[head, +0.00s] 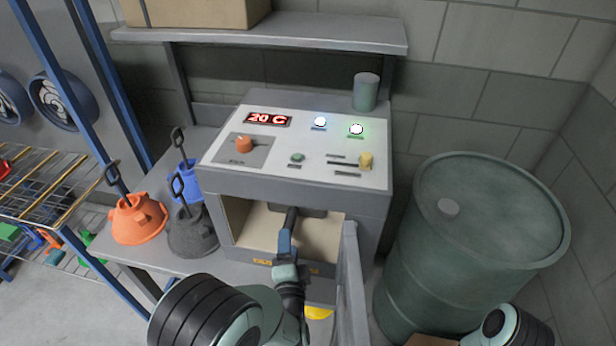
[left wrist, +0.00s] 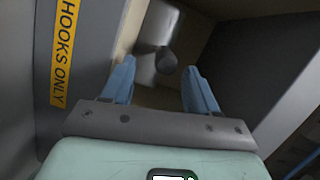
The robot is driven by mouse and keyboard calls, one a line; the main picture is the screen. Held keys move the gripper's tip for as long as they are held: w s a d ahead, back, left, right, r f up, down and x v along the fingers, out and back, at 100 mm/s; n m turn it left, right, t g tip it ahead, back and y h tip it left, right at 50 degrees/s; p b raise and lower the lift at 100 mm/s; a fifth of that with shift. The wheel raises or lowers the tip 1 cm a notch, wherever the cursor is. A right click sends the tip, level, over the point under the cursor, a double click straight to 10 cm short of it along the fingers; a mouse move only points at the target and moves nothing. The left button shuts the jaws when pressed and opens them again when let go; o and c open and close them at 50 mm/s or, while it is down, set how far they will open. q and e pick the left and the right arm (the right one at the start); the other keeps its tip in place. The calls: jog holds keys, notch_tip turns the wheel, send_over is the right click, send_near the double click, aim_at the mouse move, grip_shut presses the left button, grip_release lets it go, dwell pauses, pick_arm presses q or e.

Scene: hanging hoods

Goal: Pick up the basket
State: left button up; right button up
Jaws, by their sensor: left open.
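No thing in these frames shows clearly as a basket. In the head view my left gripper (head: 286,238) reaches into the open chamber (head: 237,215) of the grey machine. In the left wrist view the blue fingers (left wrist: 161,85) are open and apart. A dark rounded piece (left wrist: 166,60) lies ahead between them, beside a pale grey part (left wrist: 150,38). A dark upright piece (head: 292,217) also shows in the chamber just beyond the gripper in the head view. I cannot tell whether either belongs to the basket. My right gripper is out of view.
The machine's door (head: 352,290) stands open on the right. Orange (head: 138,219), blue (head: 187,180) and dark grey (head: 192,232) hoods with handles stand left on the bench. A large green drum (head: 465,250) stands right. A wire rack (head: 40,185) is at far left.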

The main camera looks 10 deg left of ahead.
aim_at(289, 225)
pick_arm(q)
jog(key=x, duration=0.2)
jog(key=p+x, duration=0.1)
jog(key=x, duration=0.3)
jog(key=shift+w+d+r, duration=0.1)
jog(key=shift+w+r, duration=0.25)
jog(key=shift+w, duration=0.15)
jog(key=shift+s, duration=0.1)
grip_shut()
jog(key=shift+r, duration=0.1)
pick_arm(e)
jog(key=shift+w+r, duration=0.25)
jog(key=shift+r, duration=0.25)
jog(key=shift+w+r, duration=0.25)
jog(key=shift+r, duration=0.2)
